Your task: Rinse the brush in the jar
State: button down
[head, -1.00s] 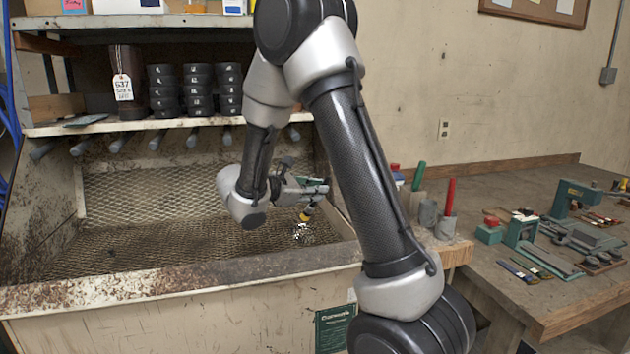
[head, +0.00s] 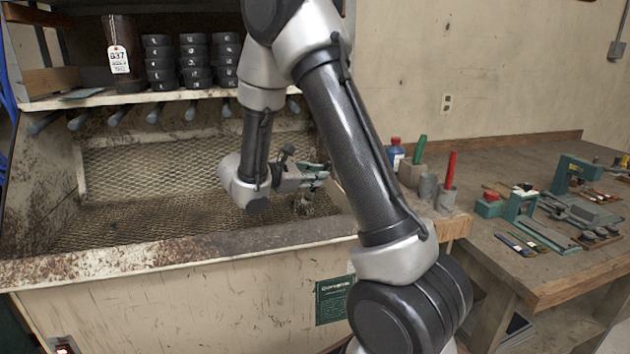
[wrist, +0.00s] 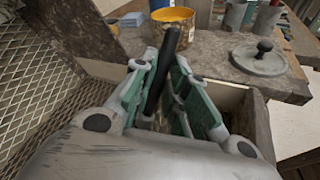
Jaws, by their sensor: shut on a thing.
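My gripper (head: 318,174) is inside the front right part of the metal mesh-lined booth, low and near its right wall. In the wrist view my gripper (wrist: 168,95) is shut on the brush (wrist: 164,62), whose dark handle sticks up between the green-padded fingers. The brush's lower end is hidden in the wrist view. A small greyish, speckled shape (head: 303,206) shows just below the gripper in the head view; it may be the jar, but it is too small and dim to tell. I cannot tell whether the bristles are inside it.
The booth's front rim (head: 180,262) runs below my arm. A tool-covered workbench (head: 520,275) is at right.

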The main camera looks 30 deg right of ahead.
notch_tip(320, 180, up, 10)
jog(key=shift+f, duration=0.25)
dwell(0.7)
dwell(1.9)
notch_tip(320, 180, up, 4)
jog(key=shift+f, duration=0.1)
dwell(0.4)
dwell(0.7)
